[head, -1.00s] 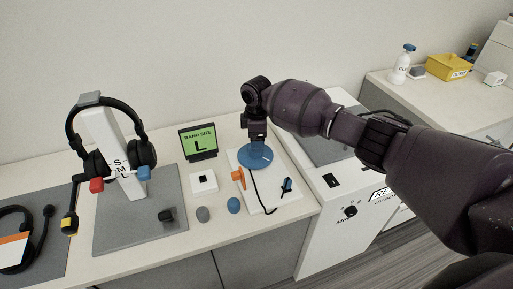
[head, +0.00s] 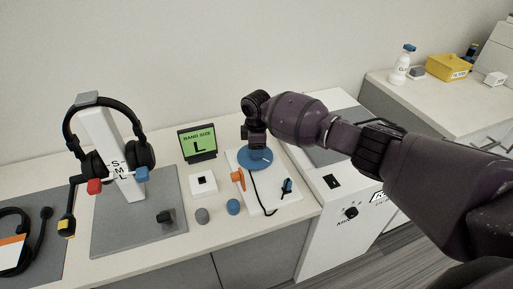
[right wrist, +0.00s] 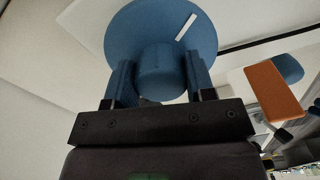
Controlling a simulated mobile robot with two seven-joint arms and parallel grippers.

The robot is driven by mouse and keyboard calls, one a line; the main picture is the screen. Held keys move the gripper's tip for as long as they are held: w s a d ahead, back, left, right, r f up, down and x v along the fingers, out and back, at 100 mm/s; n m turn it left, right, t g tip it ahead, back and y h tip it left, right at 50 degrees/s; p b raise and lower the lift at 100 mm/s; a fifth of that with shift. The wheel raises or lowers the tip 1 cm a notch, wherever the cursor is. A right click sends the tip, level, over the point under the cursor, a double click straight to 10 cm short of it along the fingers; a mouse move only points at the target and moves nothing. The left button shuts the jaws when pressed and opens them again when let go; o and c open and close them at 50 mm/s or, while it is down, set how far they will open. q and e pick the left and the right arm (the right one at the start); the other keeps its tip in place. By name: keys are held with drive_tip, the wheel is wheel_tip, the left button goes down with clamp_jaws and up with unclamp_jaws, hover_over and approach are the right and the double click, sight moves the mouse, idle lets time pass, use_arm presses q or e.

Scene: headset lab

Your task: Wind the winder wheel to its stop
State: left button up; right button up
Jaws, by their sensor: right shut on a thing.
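The winder wheel is a blue disc (head: 256,159) on a white board (head: 285,197) in the head view. In the right wrist view the blue disc (right wrist: 125,35) has a round blue hub (right wrist: 162,75) and a white mark line (right wrist: 186,27) toward its upper right. My right gripper (right wrist: 160,80) has its fingers on both sides of the hub and is shut on it. In the head view my right gripper (head: 256,142) points down onto the wheel, and its fingertips are partly hidden. My left gripper is not in view.
An orange lever (head: 238,177), a black cord and a blue-black clip (head: 287,186) lie beside the wheel. A green "BAND SIZE L" display (head: 198,143) stands left of it. A headset on a stand (head: 118,150) is farther left. A white cabinet (head: 345,195) is at right.

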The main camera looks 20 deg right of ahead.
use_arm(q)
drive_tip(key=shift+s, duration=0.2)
use_arm(e)
drive_tip(key=shift+c, duration=0.2)
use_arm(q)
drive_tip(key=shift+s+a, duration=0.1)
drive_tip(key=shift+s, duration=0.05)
use_arm(e)
drive_tip(key=shift+r, duration=0.1)
drive_tip(key=shift+r+m+p, duration=0.1)
drive_tip(key=shift+m+p, duration=0.7)
drive_tip(key=shift+m, duration=0.3)
drive_tip(key=m+p, duration=0.3)
drive_tip(key=m, duration=0.2)
drive_tip(key=shift+s+a, duration=0.15)
drive_tip(key=m+p, duration=0.2)
drive_tip(key=m, duration=0.1)
drive_tip(key=shift+m, duration=0.4)
drive_tip(key=m+p, duration=0.1)
drive_tip(key=m, duration=0.2)
drive_tip(key=shift+a+m, duration=0.15)
drive_tip(key=shift+m, duration=0.25)
drive_tip(key=m+p, duration=0.1)
drive_tip(key=m, duration=0.2)
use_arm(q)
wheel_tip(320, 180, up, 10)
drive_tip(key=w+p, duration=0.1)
use_arm(e)
drive_tip(key=shift+m, duration=1.9)
